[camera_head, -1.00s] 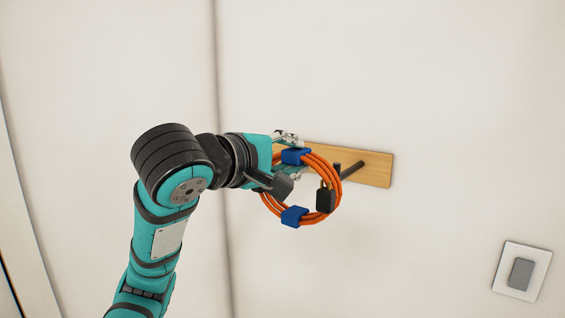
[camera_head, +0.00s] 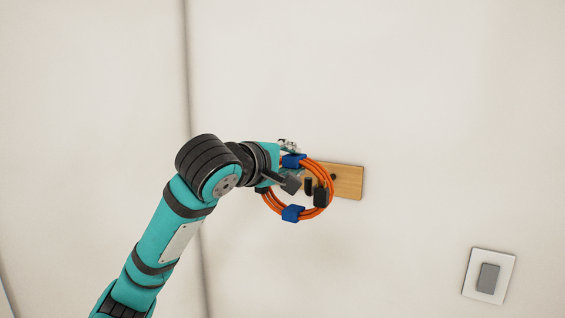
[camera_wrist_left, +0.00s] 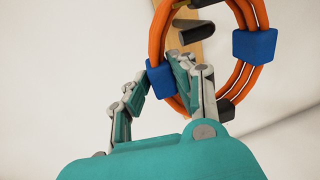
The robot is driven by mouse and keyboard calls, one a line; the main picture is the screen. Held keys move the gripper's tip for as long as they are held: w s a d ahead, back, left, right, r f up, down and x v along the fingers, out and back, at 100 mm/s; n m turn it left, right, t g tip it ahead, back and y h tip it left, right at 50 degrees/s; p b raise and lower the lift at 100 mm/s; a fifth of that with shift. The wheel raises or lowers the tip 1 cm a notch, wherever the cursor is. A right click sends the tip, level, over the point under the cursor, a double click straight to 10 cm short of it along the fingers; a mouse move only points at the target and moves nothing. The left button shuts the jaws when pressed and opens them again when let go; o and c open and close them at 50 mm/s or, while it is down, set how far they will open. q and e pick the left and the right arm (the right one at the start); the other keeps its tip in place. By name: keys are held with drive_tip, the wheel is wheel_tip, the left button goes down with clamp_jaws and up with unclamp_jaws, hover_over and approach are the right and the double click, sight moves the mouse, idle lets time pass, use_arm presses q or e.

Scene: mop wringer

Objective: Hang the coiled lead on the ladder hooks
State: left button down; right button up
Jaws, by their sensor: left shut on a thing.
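The coiled lead (camera_head: 270,205) is an orange ring with blue straps and a black plug (camera_head: 320,197). My left gripper (camera_head: 290,160) is shut on the coil at its upper strap and holds it upright in front of a wooden board on the wall. The left wrist view shows the fingers (camera_wrist_left: 160,78) at one blue strap. Two dark hooks show: one (camera_head: 308,186) within the ring's opening, the other (camera_head: 333,177) at the coil's right edge. One hook (camera_wrist_left: 194,38) also appears inside the ring in the wrist view. I cannot tell whether it passes through. My right gripper is not in view.
The wooden board (camera_head: 348,182) is partly hidden behind the coil. A wall switch (camera_head: 488,278) sits at the lower right. The pale wall around the board is otherwise bare, with a vertical seam at the left.

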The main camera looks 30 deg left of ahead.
use_arm(q)
drive_tip(key=w+f+b, duration=0.1)
drive_tip(key=w+f, duration=0.3)
drive_tip(key=w, duration=0.2)
drive_tip(key=shift+w+a+b, duration=0.2)
drive_tip(key=shift+w+b, duration=0.1)
idle(0.3)
drive_tip(key=c, duration=1)
unclamp_jaws()
drive_tip(key=shift+c, duration=0.2)
drive_tip(key=shift+s+d+r, duration=0.1)
drive_tip(key=shift+s+r, duration=0.25)
drive_tip(key=shift+s, duration=1.6)
drive_tip(key=shift+s+d+r, duration=0.1)
drive_tip(key=shift+s+r, duration=0.2)
drive_tip(key=shift+s, duration=1.7)
drive_tip(key=shift+s+d+r, duration=0.1)
drive_tip(key=shift+s+r, duration=0.25)
drive_tip(key=shift+s, duration=1.6)
